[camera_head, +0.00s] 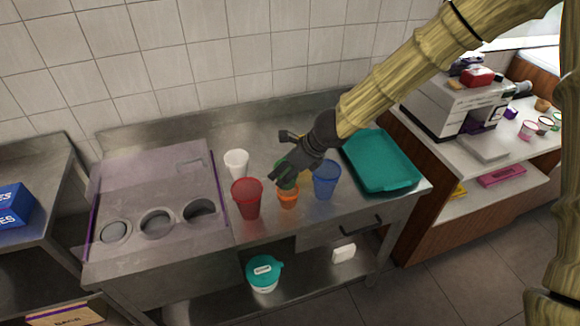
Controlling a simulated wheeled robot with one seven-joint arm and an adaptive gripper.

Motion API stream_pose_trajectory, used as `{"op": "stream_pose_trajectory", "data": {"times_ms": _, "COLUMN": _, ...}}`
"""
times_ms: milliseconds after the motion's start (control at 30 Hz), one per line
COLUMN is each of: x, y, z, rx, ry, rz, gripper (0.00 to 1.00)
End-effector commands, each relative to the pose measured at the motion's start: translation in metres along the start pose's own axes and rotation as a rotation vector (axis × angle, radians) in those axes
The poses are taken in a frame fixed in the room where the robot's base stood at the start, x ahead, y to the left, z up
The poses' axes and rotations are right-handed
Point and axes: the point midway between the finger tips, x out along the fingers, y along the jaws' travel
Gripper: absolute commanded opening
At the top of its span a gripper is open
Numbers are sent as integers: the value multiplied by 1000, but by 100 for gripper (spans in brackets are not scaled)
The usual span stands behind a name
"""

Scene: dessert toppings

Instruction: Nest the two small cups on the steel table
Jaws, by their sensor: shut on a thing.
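A small orange cup (287,198) stands on the steel table (263,228) near its front edge. A small green cup (288,181) shows just above it in the picture, partly hidden behind my gripper. My gripper (281,158) is shut on the green cup, its dark fingers covering the upper part. The green cup's lower end overlaps the orange cup's rim in this view. I cannot tell whether it is inside, touching, or held apart from the orange cup.
A larger red cup (247,199) stands close on the left and a larger blue cup (326,181) close on the right. A white cup (236,164) stands behind the red one. A teal tray (407,182) lies at the right end. Round wells are at the left.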

Motion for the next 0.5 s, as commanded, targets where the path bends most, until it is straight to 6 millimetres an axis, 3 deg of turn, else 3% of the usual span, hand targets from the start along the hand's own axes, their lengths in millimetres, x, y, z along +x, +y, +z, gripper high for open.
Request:
{"op": "stream_pose_trajectory", "data": {"times_ms": 100, "x": 14, "y": -4, "z": -10, "rx": 8, "ry": 1, "rz": 1, "gripper": 47}}
{"op": "stream_pose_trajectory", "data": {"times_ms": 500, "x": 34, "y": -5, "z": -24, "rx": 11, "ry": 1, "rz": 0, "gripper": 47}}
